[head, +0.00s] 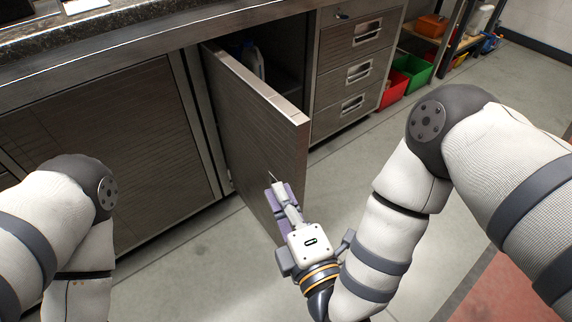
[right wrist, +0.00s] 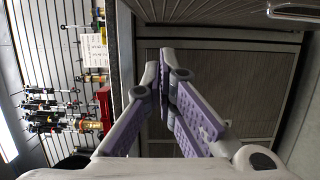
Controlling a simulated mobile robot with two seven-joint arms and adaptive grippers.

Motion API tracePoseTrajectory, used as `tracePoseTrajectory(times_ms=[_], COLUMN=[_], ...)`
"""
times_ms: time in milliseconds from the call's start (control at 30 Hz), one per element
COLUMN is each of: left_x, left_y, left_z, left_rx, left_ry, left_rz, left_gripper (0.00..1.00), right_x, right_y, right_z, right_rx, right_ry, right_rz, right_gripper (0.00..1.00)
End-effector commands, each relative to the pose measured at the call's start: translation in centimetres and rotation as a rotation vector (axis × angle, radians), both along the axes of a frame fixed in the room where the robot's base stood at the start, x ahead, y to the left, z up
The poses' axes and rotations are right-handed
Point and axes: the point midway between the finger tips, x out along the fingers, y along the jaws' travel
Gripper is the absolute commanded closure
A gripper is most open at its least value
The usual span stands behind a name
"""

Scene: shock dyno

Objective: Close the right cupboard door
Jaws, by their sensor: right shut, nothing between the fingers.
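The right cupboard door (head: 250,132) stands wide open in the head view. It is hinged at its left side and swings out from the cabinet front towards me. A dark opening with a pale bottle (head: 252,60) inside shows behind it. My right gripper (head: 277,187) is in front of the door's visible face, low and near its free edge. I cannot tell whether it touches the door. Its purple-padded fingers (right wrist: 167,62) are shut with nothing between them in the right wrist view. My left gripper is out of view; only that arm shows at the left.
A closed cupboard door (head: 110,150) is left of the opening. A drawer stack (head: 355,65) stands to its right, closed. Red and green bins (head: 412,72) are farther right. The grey floor (head: 190,270) below is clear. Tools hang on a wall (right wrist: 60,100) in the right wrist view.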

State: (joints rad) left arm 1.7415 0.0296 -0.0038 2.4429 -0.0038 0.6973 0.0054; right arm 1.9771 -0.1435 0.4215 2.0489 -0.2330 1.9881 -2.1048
Motion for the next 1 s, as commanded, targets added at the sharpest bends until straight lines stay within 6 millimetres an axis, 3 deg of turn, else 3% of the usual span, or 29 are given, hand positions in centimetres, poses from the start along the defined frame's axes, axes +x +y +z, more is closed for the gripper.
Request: tracePoseTrajectory(times_ms=[33,333,400,633,1000], left_x=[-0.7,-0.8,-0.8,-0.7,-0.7], left_y=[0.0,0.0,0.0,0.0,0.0], left_z=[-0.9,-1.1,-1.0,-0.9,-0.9], left_rx=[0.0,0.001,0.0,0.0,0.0], left_ry=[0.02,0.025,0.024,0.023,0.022], left_rz=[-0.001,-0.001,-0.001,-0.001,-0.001], left_gripper=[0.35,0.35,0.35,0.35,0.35], right_x=[0.7,7.0,7.9,9.3,9.4], right_y=[0.3,2.5,1.7,-0.4,-0.7], right_z=[-0.8,-0.3,-0.2,-0.2,-0.2], right_rx=[-0.001,0.002,-0.001,0.0,0.0], right_ry=[0.006,0.004,0.005,0.006,0.005], right_rz=[-0.001,-0.003,-0.005,-0.001,0.001], right_gripper=[1.0,1.0,1.0,1.0,1.0])
